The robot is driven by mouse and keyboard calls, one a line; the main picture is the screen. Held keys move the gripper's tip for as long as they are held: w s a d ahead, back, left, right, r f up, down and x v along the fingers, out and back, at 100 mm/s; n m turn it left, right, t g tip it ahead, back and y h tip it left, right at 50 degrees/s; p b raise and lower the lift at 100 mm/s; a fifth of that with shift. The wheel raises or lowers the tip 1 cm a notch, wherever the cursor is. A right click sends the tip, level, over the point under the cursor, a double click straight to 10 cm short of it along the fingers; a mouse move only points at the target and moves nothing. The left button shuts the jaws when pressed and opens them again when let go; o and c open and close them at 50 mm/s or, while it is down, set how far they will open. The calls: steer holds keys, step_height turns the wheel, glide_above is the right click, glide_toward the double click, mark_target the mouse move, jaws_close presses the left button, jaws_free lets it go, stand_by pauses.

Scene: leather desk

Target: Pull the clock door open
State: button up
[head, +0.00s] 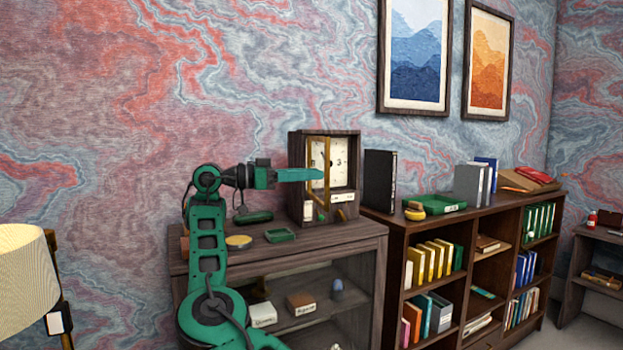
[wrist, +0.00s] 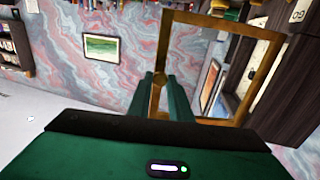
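The clock (head: 354,165) is a dark wooden box with a white numbered dial, standing on the cabinet against the wall. Its door (head: 326,172) is a gold-brown frame swung well out from the face. In the wrist view the door (wrist: 272,62) is an upright, see-through frame joined to the dark case (wrist: 291,70) at the right. My gripper (head: 318,174) reaches in from the left to the door's free edge. The exact finger contact is small and partly hidden.
The cabinet top (head: 345,234) holds a green tray (head: 281,235) and a round yellow-lidded thing (head: 238,241) below my arm. A black binder (head: 380,180) stands right of the clock on the bookcase. A lamp (head: 27,278) is at the lower left.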

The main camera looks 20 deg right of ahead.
steer(key=o, duration=0.4)
steer(key=shift+w+f, duration=0.1)
steer(key=shift+w, duration=0.25)
steer(key=shift+s, duration=0.1)
steer(key=shift+a, duration=0.1)
steer(key=a, duration=0.3)
steer(key=w+a, duration=0.1)
steer(key=a, duration=0.6)
steer(key=shift+w+a, duration=0.3)
steer(key=shift+a, duration=0.05)
